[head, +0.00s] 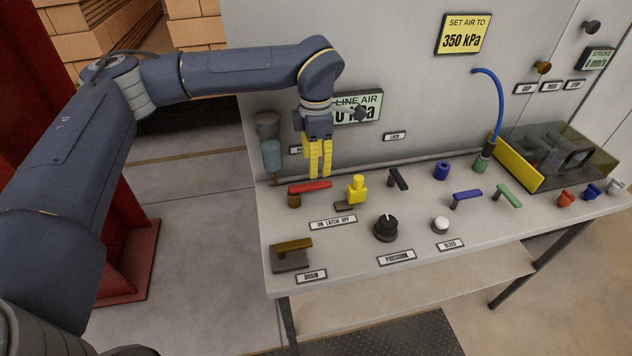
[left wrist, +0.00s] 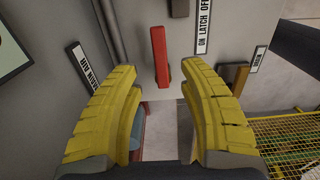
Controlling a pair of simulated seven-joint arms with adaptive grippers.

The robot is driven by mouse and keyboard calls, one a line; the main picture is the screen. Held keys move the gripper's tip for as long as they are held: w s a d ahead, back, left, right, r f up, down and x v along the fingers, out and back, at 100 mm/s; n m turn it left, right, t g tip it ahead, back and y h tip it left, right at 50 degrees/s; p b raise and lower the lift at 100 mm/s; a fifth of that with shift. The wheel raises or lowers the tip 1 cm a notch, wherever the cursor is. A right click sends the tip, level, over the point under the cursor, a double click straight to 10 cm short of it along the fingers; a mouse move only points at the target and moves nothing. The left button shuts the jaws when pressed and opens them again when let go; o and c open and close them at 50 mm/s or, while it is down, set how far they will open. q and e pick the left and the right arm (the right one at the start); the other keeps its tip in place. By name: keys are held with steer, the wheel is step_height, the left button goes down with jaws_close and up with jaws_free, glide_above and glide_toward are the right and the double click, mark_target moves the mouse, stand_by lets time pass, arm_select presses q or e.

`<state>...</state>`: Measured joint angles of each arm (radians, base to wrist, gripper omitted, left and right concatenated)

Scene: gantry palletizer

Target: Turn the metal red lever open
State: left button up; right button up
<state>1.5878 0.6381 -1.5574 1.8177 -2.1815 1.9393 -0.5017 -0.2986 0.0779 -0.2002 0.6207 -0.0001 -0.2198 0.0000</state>
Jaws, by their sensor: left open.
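The red lever (head: 312,187) lies across the panel top at the back left, on a brass-coloured pivot (head: 294,200) at its left end. My left gripper (head: 320,174) points down just behind and above the lever's right part. Its yellow fingers are apart and hold nothing. I cannot tell whether a finger touches the lever. My right gripper is not in view.
A yellow latch knob (head: 357,190) and a black lever (head: 398,179) stand to the lever's right. A grey pipe (head: 420,155) runs along the panel wall behind. A brown drain lever (head: 292,246), black dial (head: 386,228) and white button (head: 440,225) sit nearer the front.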

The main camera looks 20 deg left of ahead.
mark_target(316, 184)
arm_select(q)
steer(key=shift+f, duration=3.5)
jaws_close()
